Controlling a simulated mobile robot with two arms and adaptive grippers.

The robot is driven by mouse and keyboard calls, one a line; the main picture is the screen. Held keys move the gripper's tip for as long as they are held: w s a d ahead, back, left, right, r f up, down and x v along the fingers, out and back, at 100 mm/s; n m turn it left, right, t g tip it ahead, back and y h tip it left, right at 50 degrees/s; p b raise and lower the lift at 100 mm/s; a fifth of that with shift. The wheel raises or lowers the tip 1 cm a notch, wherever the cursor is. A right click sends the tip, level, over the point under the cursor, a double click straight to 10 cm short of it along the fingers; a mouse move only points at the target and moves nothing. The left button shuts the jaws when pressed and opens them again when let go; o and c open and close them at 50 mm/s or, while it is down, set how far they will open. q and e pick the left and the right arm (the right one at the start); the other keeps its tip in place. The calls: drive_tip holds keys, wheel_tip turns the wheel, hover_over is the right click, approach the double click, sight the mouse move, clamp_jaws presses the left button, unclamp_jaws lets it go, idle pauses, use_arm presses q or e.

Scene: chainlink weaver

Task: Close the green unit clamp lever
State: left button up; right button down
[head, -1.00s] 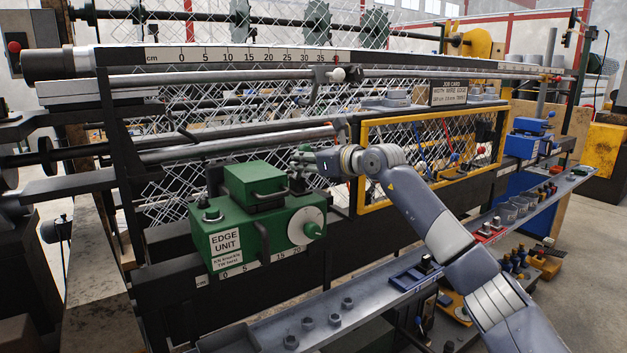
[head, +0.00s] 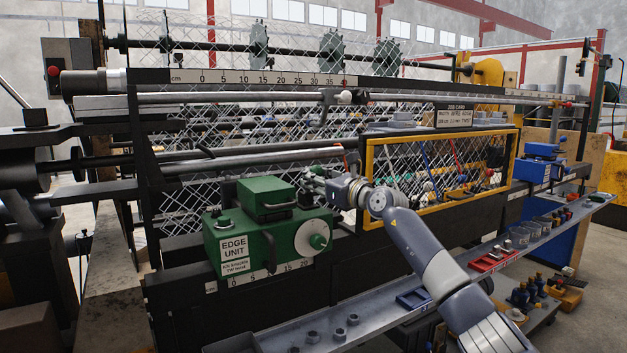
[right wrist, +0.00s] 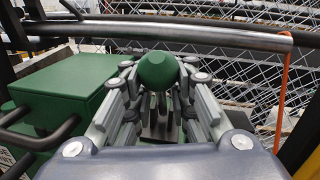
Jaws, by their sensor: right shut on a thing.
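The green edge unit (head: 232,225) sits on the front rail of the machine, with a raised green block, a black handle and a pale round dial (head: 313,238). My right gripper (head: 312,180) is just behind the unit's right end, above the dial. In the right wrist view, a rounded green knob (right wrist: 157,70), which looks like the clamp lever's end, stands between the fingers of my right gripper (right wrist: 160,88). The gripper is shut on it. The lever's lower part is mostly hidden by the fingers. My left gripper is not in view.
A yellow-framed mesh guard (head: 440,205) stands right of the unit, close to my right arm. Steel bars (head: 250,158) run behind the gripper. A tray shelf (head: 385,325) with nuts and bins lies below in front. A blue unit (head: 540,165) is farther right.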

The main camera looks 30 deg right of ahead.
drive_tip(key=c, duration=1.5)
unclamp_jaws()
drive_tip(key=shift+f, duration=0.1)
drive_tip(key=shift+c, duration=0.2)
drive_tip(key=shift+o, duration=1.2)
drive_tip(key=shift+s, duration=0.15)
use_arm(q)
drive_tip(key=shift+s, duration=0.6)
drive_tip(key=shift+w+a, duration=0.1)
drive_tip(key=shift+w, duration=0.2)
use_arm(e)
drive_tip(key=v, duration=1.2)
